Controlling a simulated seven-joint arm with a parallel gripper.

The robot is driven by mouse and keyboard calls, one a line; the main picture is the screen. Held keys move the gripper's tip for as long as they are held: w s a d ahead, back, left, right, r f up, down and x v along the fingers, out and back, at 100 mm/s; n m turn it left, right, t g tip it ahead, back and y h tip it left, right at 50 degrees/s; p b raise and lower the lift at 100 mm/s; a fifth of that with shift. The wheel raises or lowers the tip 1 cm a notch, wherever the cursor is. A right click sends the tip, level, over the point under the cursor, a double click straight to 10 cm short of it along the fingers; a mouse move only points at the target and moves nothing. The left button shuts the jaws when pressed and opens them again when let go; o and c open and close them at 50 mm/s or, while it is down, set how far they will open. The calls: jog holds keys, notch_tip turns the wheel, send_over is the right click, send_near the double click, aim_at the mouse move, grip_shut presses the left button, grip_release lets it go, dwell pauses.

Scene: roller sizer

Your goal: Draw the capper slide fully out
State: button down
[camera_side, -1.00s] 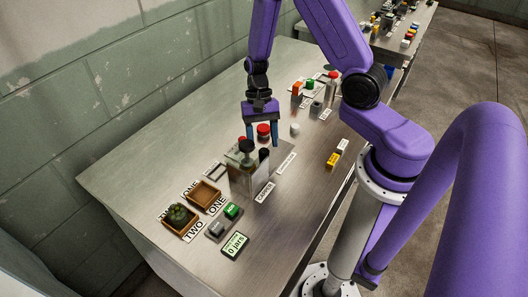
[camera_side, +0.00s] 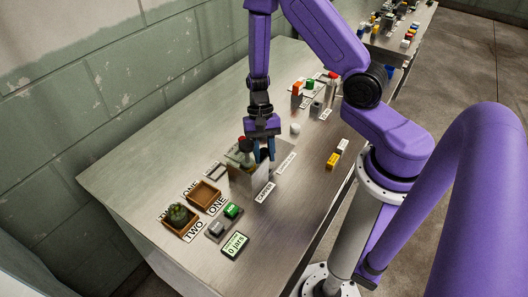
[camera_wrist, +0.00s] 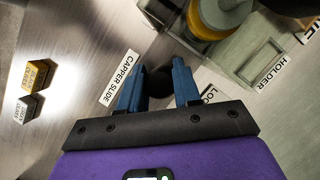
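The capper slide's black knob (camera_wrist: 158,80) shows in the wrist view beside the CAPPER SLIDE label (camera_wrist: 119,77). My gripper (camera_side: 263,154) points down at the capper's back right side in the side view. In the wrist view my gripper's blue fingers (camera_wrist: 158,78) are apart, with the black knob between and beyond them. I cannot tell whether they touch it. The slide's body is largely hidden by my fingers.
Two brown trays (camera_side: 204,195), one holding a green plant-like lump (camera_side: 178,214), lie left of the capper. A green button (camera_side: 231,210) and a jar counter (camera_side: 235,246) stand in front. Yellow and white blocks (camera_side: 333,160) sit to the right. Bare bench lies between.

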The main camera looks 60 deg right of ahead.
jog(key=d, duration=1.1)
jog(key=shift+d, duration=0.3)
jog(key=c, duration=0.8)
grip_release()
jog(key=shift+d, duration=0.15)
jog(key=shift+r, duration=0.1)
jog(key=shift+w+r, duration=0.15)
jog(key=shift+r, duration=0.1)
jog(key=v, duration=1.6)
jog(key=shift+r, duration=0.3)
